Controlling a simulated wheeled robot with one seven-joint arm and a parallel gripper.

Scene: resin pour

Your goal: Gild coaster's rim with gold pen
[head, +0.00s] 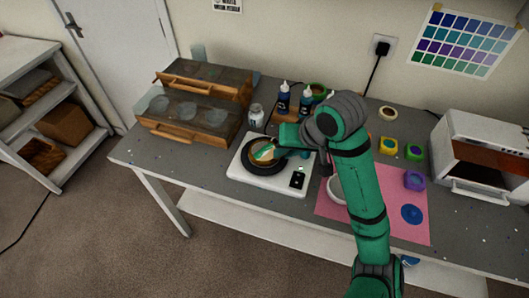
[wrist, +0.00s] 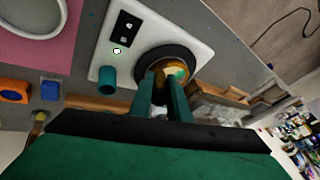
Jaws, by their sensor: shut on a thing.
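A round piece with a pale, gold and green face, which looks like the coaster (head: 265,154), lies on a black round plate (head: 248,167) of a white device (head: 237,171). It also shows in the wrist view (wrist: 179,72), partly hidden by my fingers. My gripper (head: 277,149) is over this plate, its fingers pointing down at it. In the wrist view the fingers (wrist: 160,92) are shut on a thin gold-brown thing, which looks like the gold pen (wrist: 160,80). I cannot tell whether its tip touches the rim. My arm hides part of the device in the head view.
A pink mat (head: 400,230) at right holds a blue disc (head: 411,214) and a white ring (head: 335,190). Dark bottles (head: 284,100) and a clear jar (head: 256,115) stand behind. A wooden drawer unit (head: 200,95) is at left.

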